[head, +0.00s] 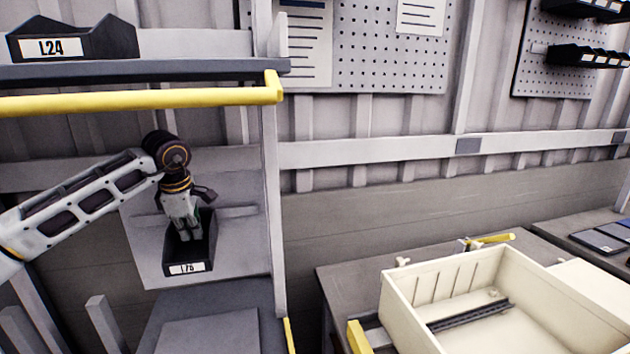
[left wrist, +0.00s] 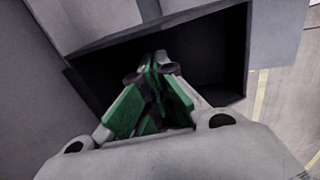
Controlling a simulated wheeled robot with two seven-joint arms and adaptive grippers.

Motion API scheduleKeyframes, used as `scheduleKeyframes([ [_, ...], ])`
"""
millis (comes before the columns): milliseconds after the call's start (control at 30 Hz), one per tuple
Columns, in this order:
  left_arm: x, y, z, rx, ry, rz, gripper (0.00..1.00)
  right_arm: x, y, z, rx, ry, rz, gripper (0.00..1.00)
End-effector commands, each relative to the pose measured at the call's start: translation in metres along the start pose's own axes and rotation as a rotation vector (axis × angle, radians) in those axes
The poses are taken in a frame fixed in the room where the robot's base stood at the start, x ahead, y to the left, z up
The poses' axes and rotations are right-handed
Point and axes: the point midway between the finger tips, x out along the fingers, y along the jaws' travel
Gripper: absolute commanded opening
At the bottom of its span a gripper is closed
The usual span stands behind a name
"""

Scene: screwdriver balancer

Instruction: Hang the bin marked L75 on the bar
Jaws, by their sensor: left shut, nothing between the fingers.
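The black bin marked L75 (head: 190,262) is upright against the grey back panel, by a horizontal bar (head: 238,211) on that panel. Whether the bin's back is hooked on the bar is hidden by my arm and the bin. My left gripper (head: 188,236) points down into the bin's opening. In the left wrist view the green-padded fingers (left wrist: 155,75) are closed together with nothing between them, inside the dark bin (left wrist: 215,60). My right gripper is in neither view.
A yellow rail (head: 140,101) and a shelf with bin L24 (head: 75,42) are above my left arm. A post (head: 270,200) stands right of the panel. A cream tray (head: 400,292) sits on the bench at right. A grey surface (head: 215,325) lies below the bin.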

Motion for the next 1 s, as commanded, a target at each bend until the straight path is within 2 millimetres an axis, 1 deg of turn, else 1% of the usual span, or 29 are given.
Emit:
scheduleKeyframes([
  [267,-0.005,0.001,0.000,0.000,0.000,0.000,0.00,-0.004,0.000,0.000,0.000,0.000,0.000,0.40],
  [1000,-0.040,0.010,0.000,0.000,0.000,0.001,0.00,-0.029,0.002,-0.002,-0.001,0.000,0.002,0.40],
])
